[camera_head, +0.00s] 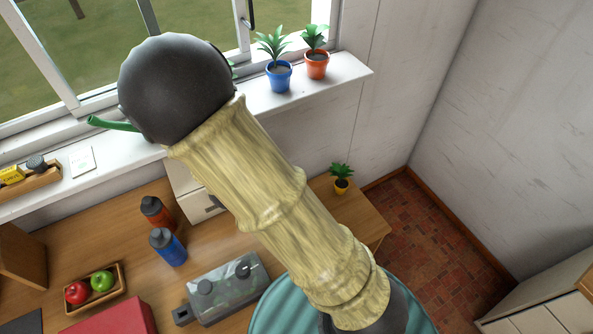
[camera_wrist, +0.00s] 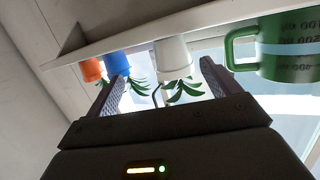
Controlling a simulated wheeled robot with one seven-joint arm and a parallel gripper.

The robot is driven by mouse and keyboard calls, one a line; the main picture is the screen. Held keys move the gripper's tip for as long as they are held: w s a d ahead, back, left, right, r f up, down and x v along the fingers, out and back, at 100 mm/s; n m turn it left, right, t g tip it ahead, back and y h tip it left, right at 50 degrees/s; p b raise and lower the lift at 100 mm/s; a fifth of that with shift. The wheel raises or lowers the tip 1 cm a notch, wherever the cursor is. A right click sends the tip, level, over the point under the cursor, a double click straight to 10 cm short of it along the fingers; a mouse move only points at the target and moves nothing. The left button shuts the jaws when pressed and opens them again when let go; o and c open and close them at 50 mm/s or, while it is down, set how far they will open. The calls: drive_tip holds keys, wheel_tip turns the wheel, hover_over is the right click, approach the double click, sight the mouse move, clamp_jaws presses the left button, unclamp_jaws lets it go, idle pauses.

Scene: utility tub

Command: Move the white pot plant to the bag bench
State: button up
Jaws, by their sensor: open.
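The white pot plant (camera_wrist: 173,60) shows in the wrist view, which looks upside down, with green leaves below its white pot. It stands on the window sill (camera_wrist: 130,47). My gripper (camera_wrist: 163,72) is open, and the pot appears between its two fingers. I cannot tell how far ahead of the fingertips the pot is. In the head view my arm hides the pot and my gripper; only a bit of green leaf shows beside the arm. I cannot make out which surface is the bag bench.
A green mug (camera_wrist: 280,50) stands close to one side of the white pot. A blue pot plant (camera_head: 279,77) and an orange pot plant (camera_head: 316,65) stand on its other side.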

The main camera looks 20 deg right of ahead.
drive_tip(key=s+d+n+g+y, duration=0.1)
drive_tip(key=s+d+g, duration=0.5)
drive_tip(key=s, duration=0.3)
drive_tip(key=s+d+f+n+g+y, duration=0.1)
drive_tip(key=s+d+g, duration=0.5)
drive_tip(key=s, duration=0.3)
drive_tip(key=shift+s+f+g+y, duration=0.15)
drive_tip(key=shift+s+g+y, duration=0.25)
drive_tip(key=shift+f+b, duration=0.35)
drive_tip(key=c, duration=1.2)
drive_tip(key=shift+o, duration=0.2)
drive_tip(key=shift+a, duration=0.1)
